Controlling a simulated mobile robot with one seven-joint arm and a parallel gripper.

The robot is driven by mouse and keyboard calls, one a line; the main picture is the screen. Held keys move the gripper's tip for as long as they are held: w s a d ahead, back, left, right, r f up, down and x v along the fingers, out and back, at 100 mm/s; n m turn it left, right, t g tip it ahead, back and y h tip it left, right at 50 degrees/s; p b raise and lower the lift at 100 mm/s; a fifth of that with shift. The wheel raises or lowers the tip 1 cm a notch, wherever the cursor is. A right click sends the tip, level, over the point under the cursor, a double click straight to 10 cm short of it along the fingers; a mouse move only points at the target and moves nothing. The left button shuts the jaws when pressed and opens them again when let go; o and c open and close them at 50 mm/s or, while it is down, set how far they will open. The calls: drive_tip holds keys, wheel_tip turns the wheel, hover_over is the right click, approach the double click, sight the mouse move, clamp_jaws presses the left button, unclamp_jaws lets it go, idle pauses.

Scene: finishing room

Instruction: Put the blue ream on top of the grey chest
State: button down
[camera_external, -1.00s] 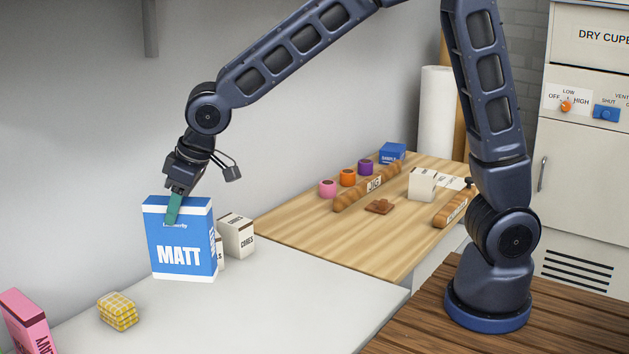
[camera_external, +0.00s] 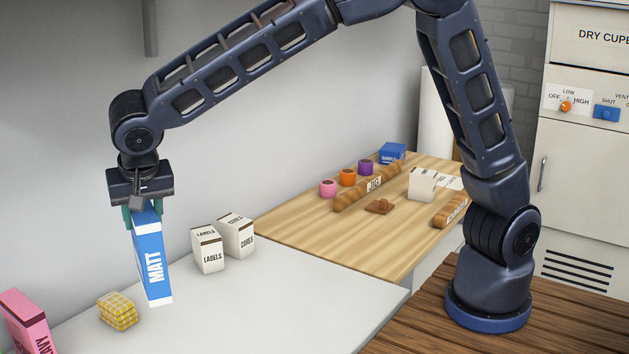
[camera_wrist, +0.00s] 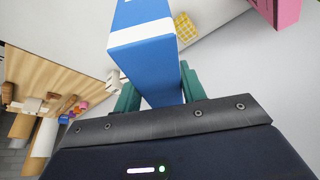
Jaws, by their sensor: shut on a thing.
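The blue ream (camera_external: 152,262), a blue and white box marked MATT, hangs upright under my gripper (camera_external: 142,215). My gripper is shut on its upper end, with green fingers on either side. The ream is over the white worktop; I cannot tell for sure whether its bottom edge clears the surface. In the wrist view the ream (camera_wrist: 148,60) runs away from between the fingers of my gripper (camera_wrist: 158,88). I cannot identify a grey chest in either view.
Two white boxes, one marked LABELS (camera_external: 207,249) and one CUBES (camera_external: 237,236), stand right of the ream. A yellow checked bundle (camera_external: 118,311) and a pink box (camera_external: 24,322) are at lower left. The white worktop (camera_external: 270,290) is clear at centre. Jars and rolls occupy the wooden table (camera_external: 330,230).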

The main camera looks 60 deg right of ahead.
drive_tip(key=s+a+r+m+g+h, duration=0.2)
drive_tip(key=s+a+r+m, duration=0.1)
drive_tip(key=a+m, duration=0.45)
wheel_tip(320, 180, down, 20)
drive_tip(key=shift+w+d+r+m, duration=0.15)
drive_tip(key=shift+d+m, duration=0.2)
drive_tip(key=shift+m, duration=0.1)
idle(0.5)
drive_tip(key=c, duration=0.8)
unclamp_jaws()
drive_tip(key=shift+c, duration=0.2)
drive_tip(key=v, duration=1.2)
drive_tip(key=shift+w, duration=0.15)
